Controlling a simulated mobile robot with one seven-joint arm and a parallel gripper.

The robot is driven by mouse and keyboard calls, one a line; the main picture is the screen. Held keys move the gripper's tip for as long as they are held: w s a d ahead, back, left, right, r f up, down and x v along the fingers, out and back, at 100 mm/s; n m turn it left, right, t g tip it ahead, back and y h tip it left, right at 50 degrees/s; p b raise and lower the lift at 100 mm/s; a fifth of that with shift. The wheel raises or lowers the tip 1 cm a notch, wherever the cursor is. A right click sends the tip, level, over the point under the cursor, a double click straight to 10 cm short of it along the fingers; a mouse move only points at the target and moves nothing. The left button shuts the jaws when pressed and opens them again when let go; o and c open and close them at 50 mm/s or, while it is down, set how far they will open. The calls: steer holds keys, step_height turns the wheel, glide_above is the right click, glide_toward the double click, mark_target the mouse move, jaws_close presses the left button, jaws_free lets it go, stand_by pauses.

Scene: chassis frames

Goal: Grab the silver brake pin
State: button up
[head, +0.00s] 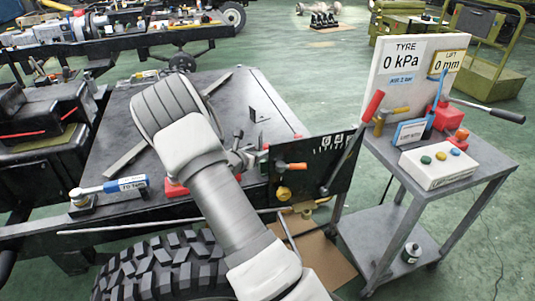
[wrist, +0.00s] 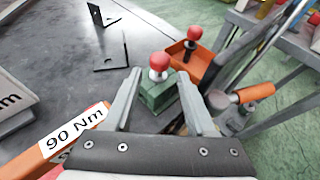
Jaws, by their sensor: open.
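I cannot single out a silver brake pin with certainty. In the wrist view, a red ball knob (wrist: 159,61) on a short silvery stem stands on a green block (wrist: 158,94). My gripper (wrist: 159,74) is open, with one finger on each side of this knob and block in the picture. The fingers look apart from the knob, and nothing is held. A second red knob (wrist: 195,33) stands on an orange block (wrist: 190,58) just beyond. In the head view my arm hides most of the gripper.
An orange bar labelled 90 Nm (wrist: 75,133) lies left of the gripper. Small dark brackets (wrist: 108,50) stand on the dark bench top. A dark panel with levers (head: 325,165) edges the bench. A trolley (head: 470,175) carries a TYRE sign (head: 410,60).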

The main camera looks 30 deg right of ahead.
mark_target(266, 148)
steer(key=shift+b+x, duration=0.3)
steer(key=shift+x, duration=2.8)
jaws_close()
